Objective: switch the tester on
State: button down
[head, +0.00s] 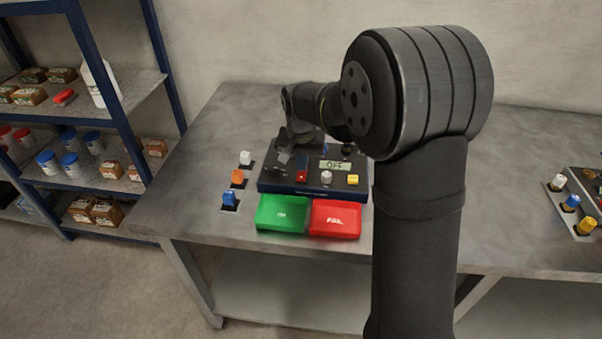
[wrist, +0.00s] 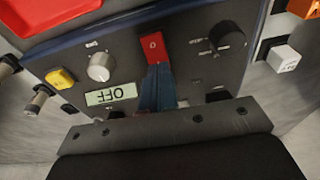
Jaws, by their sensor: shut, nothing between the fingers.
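The tester (head: 315,187) is a dark blue box on the bench, and its panel fills much of the wrist view (wrist: 190,75), upside down. Its display (head: 335,165) reads OFF, also in the wrist view (wrist: 111,94). A red rocker switch (wrist: 153,47) is on the panel; it shows small in the head view (head: 301,176). My gripper (wrist: 157,68) is shut and empty, its fingertips right at the red switch's edge. I cannot tell whether they touch it. In the head view my gripper (head: 302,160) is over the tester's back part and hard to make out.
A pale knob (wrist: 101,66), yellow button (wrist: 60,78) and black knob (wrist: 228,37) sit near the switch. Green (head: 283,213) and red (head: 336,218) trays lie in front of the tester. White, orange and blue plugs (head: 237,177) stand at its left. Shelves are further left.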

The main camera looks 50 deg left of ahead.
jog(key=shift+f, duration=0.2)
jog(key=shift+r, duration=3.55)
notch_tip(320, 180, down, 7)
jog(key=shift+r, duration=0.15)
